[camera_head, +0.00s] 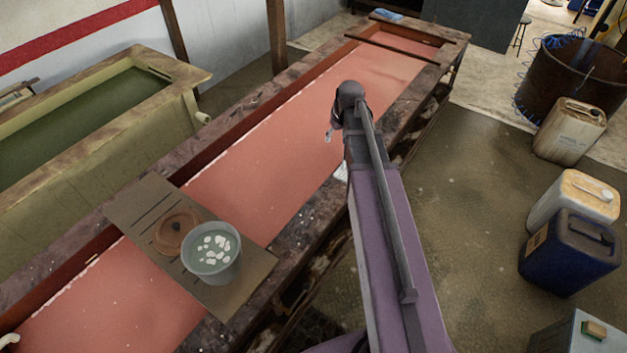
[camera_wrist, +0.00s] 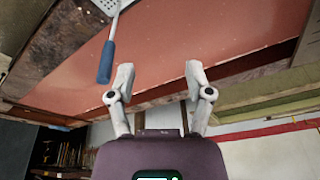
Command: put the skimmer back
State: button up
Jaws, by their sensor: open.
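The skimmer (camera_wrist: 106,57) shows in the upper left of the wrist view. It has a blue handle, a metal shaft and a pale perforated head that is cut off by the top edge. The handle appears over the red bath, and the head is by the dark wooden rim. A small pale patch by my arm in the head view may be part of it; I cannot tell. My gripper (camera_wrist: 160,72) is open and empty, with the handle just left of its left finger and apart from it. In the head view my gripper (camera_head: 331,133) is mostly hidden behind my wrist.
A long wooden trough (camera_head: 285,232) holds the red bath. A board (camera_head: 137,208) across it carries a bucket (camera_head: 211,262) with white pieces and a round brown lid (camera_head: 177,231). A green tank (camera_head: 115,150) stands left. Jerrycans (camera_head: 570,250) and a rusty drum (camera_head: 572,75) stand right.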

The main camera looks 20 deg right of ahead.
jog(key=s+a+m+g, duration=0.1)
jog(key=s+a+g, duration=0.1)
jog(key=s+a, duration=1.2)
jog(key=s, duration=0.3)
jog(key=shift+s+f+m+g+h, duration=0.25)
jog(key=shift+f+m+g+h, duration=0.05)
jog(key=shift+g+h, duration=0.1)
